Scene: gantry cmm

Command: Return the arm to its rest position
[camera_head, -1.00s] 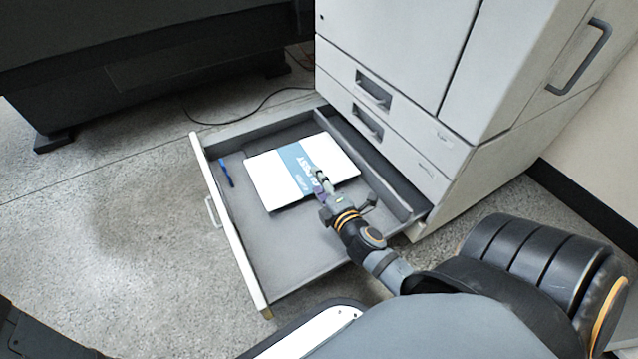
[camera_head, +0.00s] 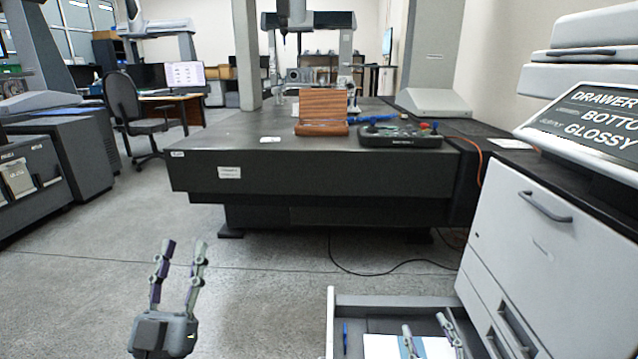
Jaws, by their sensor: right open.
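My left gripper (camera_head: 183,245) points up at the lower left, over bare floor. Its two fingers stand apart with nothing between them. My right gripper (camera_head: 425,326) shows only by its fingers at the bottom edge, in front of the open drawer (camera_head: 331,320) and overlapping the white and blue paper pack (camera_head: 380,347) in it. Its fingers are apart and I see nothing held. The rest of the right arm is out of the picture. I cannot tell how high the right fingers are above the pack.
The drawer juts out from the grey printer cabinet (camera_head: 530,240) on the right, which has a drawer sign (camera_head: 590,115). A blue pen (camera_head: 345,338) lies in the drawer. A big dark machine table (camera_head: 330,170) stands ahead. The floor (camera_head: 260,270) at left is clear.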

